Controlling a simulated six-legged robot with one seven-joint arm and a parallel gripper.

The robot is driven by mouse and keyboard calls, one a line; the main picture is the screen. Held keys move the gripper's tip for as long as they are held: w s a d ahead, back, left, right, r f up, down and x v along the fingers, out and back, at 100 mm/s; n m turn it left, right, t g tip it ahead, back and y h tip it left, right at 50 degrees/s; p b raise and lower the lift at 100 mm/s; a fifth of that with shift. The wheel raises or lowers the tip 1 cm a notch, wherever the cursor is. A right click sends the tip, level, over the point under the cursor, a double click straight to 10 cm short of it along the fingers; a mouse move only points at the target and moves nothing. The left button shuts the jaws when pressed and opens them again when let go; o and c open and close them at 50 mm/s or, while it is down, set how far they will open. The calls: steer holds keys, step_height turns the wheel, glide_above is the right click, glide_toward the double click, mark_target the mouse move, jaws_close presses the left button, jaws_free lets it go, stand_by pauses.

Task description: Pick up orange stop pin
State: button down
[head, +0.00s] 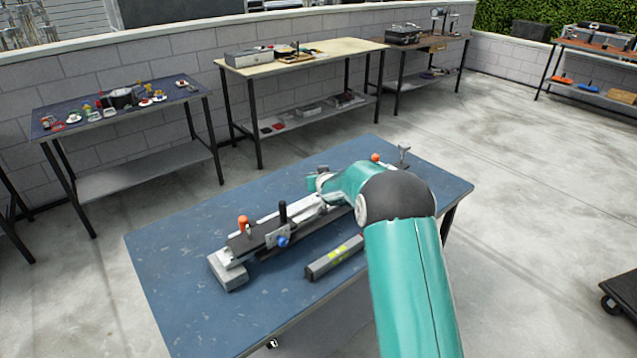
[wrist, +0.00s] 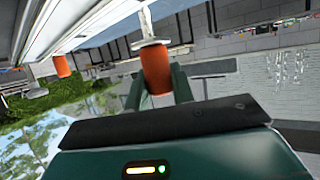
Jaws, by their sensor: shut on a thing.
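An orange stop pin (wrist: 157,70) with a pale metal collar is between the green fingers of my gripper (wrist: 159,88) in the wrist view, and the gripper is shut on it. A second orange pin (wrist: 62,66) shows to its left, apart from the fingers. In the head view, one orange pin (head: 243,222) stands at the near-left end of the rail fixture (head: 262,237), and another orange pin (head: 375,157) shows beyond my arm. My teal arm bends over the fixture's middle. The held pin and fingertips are hidden there by the arm.
The fixture lies on a blue table (head: 165,265), with a black knob (head: 283,210) and blue knob (head: 282,241) close to the pin. A grey bar with yellow marks (head: 334,257) lies in front. The table's left part is clear. Other benches stand along the wall.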

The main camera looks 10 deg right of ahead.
steer(key=w+r+v, duration=0.1)
steer(key=r+v, duration=0.2)
steer(key=v, duration=1.2)
step_height(320, 180, up, 7)
steer(key=shift+a, duration=0.2)
stand_by(0.3)
steer(key=shift+r, duration=0.1)
